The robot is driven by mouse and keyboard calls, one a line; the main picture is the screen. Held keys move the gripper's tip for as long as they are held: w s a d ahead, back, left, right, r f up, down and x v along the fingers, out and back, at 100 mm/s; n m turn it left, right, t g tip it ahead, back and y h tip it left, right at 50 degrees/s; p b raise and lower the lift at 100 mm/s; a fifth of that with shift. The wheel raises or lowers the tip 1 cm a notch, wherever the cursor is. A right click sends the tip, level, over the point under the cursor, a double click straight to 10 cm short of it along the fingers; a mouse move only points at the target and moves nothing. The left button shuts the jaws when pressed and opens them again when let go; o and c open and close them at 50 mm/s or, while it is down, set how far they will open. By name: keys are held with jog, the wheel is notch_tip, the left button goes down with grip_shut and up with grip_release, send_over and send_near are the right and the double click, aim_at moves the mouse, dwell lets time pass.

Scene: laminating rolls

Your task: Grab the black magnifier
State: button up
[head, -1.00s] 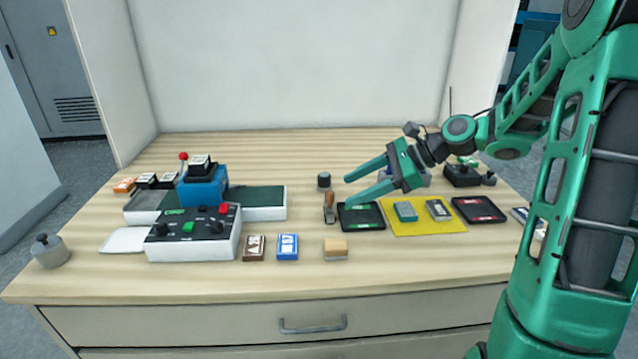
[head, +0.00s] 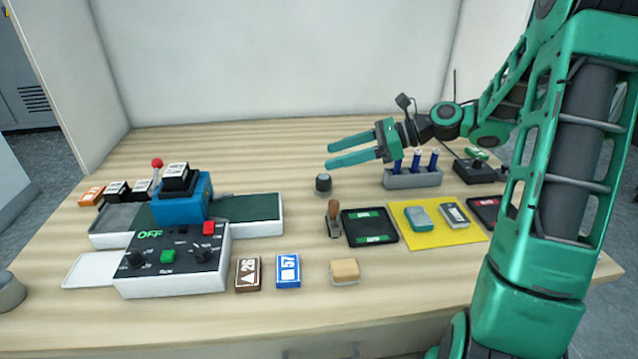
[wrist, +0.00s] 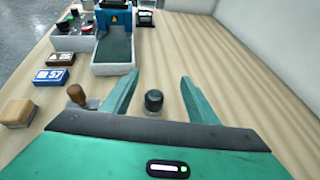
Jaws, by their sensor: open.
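The black magnifier (head: 323,183) is a small dark cylinder standing upright on the wooden table, right of the blue-topped machine. In the wrist view the magnifier (wrist: 154,101) appears between my two green fingers, with space on both sides. My gripper (head: 330,155) is open and empty, its fingers pointing left. In the head view the fingertips appear just above the magnifier in the picture; the exact height gap is hard to tell. The fingertips also show in the wrist view (wrist: 160,77).
A wooden-handled stamp (head: 334,219) stands in front of the magnifier, beside a black tray (head: 369,241). A grey holder with blue pens (head: 412,180) is to the right. The machine (head: 183,201) is to the left. The table behind the magnifier is clear.

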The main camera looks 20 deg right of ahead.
send_near(310, 191)
jog(key=shift+w+a+r, duration=0.25)
jog(key=shift+a+r, duration=0.25)
jog(key=shift+a, duration=0.05)
jog(key=shift+w+a+r, duration=0.25)
jog(key=shift+a+r, duration=0.2)
jog(key=shift+a, duration=0.1)
jog(key=shift+x, duration=3.8)
jog(key=shift+s, duration=0.1)
jog(key=c, duration=1.1)
jog(key=shift+r, duration=0.15)
jog(key=shift+c, duration=0.2)
